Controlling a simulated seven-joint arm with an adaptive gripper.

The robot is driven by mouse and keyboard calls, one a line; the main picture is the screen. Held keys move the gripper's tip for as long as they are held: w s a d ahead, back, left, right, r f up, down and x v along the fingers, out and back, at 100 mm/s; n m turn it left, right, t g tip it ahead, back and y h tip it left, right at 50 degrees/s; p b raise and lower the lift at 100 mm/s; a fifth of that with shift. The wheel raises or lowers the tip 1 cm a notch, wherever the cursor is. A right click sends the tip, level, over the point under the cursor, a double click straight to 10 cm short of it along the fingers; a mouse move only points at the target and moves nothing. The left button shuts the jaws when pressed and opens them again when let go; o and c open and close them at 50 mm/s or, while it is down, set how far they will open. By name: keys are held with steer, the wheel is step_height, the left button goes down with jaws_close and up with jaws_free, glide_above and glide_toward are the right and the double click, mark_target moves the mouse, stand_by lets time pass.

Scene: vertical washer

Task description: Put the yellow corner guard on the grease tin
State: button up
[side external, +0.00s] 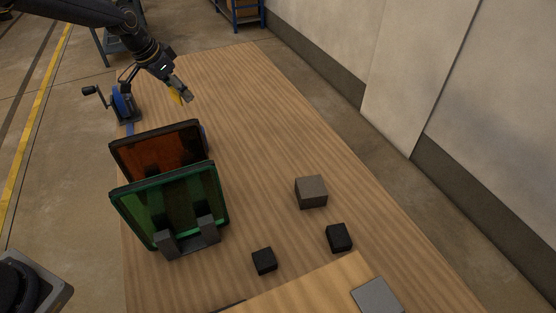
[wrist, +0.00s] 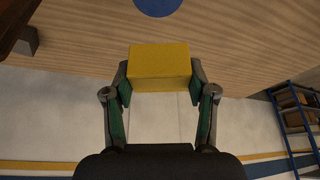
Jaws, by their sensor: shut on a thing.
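The yellow corner guard (wrist: 160,62) is a block-like piece held between the two fingertips of my gripper (wrist: 160,72). In the side external view the guard (side external: 175,96) shows as a small yellow patch at my gripper (side external: 181,93), which is above the far part of the wooden table. A round blue top (wrist: 157,6), which may be the grease tin, is cut off by the upper edge of the wrist view. It is apart from the guard. In the side view a sliver of blue (side external: 205,136) shows behind the orange panel; most of it is hidden.
A framed orange panel (side external: 158,150) and a framed green panel (side external: 172,205) stand upright on the table (side external: 255,150). A blue hand-crank device (side external: 123,104) is at the far left edge. Several dark blocks, including a brown one (side external: 311,191), lie nearer. The table's middle is clear.

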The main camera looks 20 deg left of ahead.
step_height(320, 180, down, 11)
steer(key=shift+r, duration=0.1)
stand_by(0.3)
steer(key=o, duration=0.8)
steer(key=shift+o, duration=0.2)
